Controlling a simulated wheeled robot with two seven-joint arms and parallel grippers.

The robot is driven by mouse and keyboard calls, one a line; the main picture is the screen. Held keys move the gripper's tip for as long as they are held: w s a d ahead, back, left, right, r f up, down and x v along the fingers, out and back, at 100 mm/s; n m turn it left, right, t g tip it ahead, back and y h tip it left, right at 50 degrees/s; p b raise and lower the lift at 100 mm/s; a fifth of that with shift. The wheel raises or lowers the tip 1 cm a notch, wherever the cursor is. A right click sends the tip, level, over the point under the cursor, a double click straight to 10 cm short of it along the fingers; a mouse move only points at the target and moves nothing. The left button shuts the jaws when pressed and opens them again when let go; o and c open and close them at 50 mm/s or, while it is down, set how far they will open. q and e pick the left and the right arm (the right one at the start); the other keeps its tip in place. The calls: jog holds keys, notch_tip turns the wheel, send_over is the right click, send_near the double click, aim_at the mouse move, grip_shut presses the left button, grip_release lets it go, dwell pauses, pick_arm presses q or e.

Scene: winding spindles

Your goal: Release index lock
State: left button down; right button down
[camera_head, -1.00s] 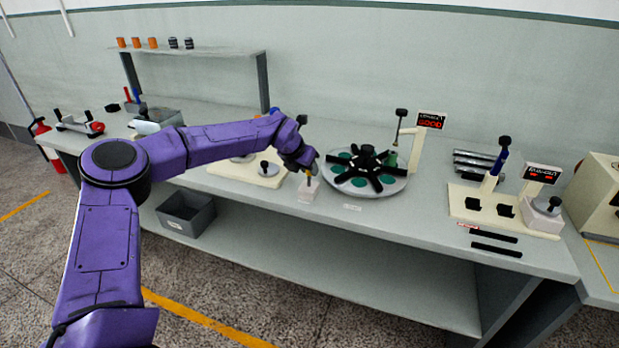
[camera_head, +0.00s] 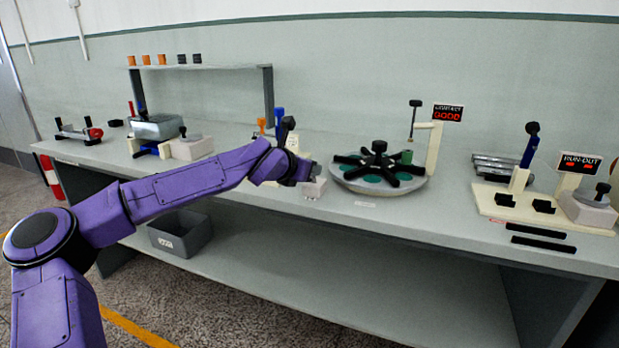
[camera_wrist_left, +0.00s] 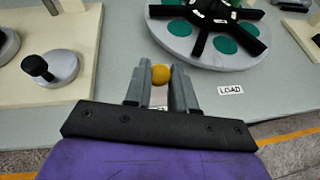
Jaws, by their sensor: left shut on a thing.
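The index lock appears to be the small pale block (camera_head: 314,189) at the table's front edge, left of the round indexing table (camera_head: 427,184). Its yellow round knob (camera_wrist_left: 160,73) shows between the fingers in the left wrist view. My left gripper (camera_head: 313,171) is over the block, its two grey fingers shut on the knob from both sides. The knob's stem and most of the block are hidden in the wrist view. The indexing table carries a black star-shaped spider (camera_head: 379,160) and green discs. My right gripper is not in view.
A cream post (camera_head: 433,148) with a "GOOD" display (camera_head: 447,113) stands behind the indexing table. A run-out station (camera_head: 545,212) is at the right. A cream plate with a grey knobbed weight (camera_wrist_left: 55,72) is left of my gripper. A "LOAD" label (camera_wrist_left: 230,90) lies in front.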

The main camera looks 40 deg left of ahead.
pick_arm(q)
jog(key=shift+f, duration=0.15)
jog(key=c, duration=0.9)
grip_release()
jog(key=shift+c, duration=0.2)
jog(key=v, duration=1)
jog(key=shift+s, duration=0.3)
